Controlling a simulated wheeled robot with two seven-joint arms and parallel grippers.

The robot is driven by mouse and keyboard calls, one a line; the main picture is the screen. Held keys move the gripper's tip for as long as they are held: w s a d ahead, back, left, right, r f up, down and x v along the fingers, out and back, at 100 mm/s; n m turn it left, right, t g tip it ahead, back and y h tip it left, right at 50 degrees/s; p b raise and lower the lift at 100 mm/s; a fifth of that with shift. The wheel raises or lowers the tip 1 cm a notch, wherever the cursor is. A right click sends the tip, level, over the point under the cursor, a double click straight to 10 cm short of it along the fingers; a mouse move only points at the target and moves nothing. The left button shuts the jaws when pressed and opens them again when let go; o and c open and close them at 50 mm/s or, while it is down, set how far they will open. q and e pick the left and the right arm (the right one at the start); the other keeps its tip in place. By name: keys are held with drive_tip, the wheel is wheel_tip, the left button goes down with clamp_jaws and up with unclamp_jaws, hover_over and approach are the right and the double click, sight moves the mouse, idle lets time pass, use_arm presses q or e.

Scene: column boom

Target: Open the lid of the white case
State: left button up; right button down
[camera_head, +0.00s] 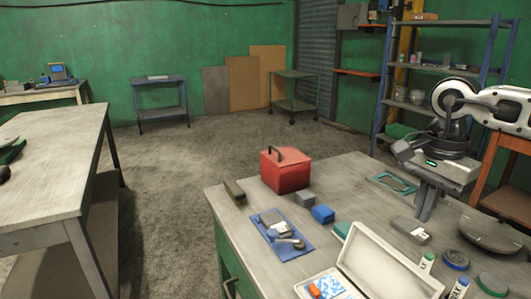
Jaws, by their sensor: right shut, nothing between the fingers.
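The white case (388,268) is at the bottom of the head view, on the near workbench, cut off by the lower edge. Its lid stands open, tilted back to the right, with the inner face showing. The lower part (305,290) holds a blue-and-white patterned item and an orange one. My right gripper (425,216) points down over the bench, beyond the case and to its right. Its fingers are together and empty, apart from the lid. My left gripper is out of view.
A grey item (410,229), round tins and glue-like tubes (427,262) crowd the bench's right side. The bench's back middle is mostly clear.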

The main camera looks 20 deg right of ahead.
sight(388, 272)
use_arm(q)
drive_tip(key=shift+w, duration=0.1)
use_arm(e)
drive_tip(key=shift+f, duration=0.1)
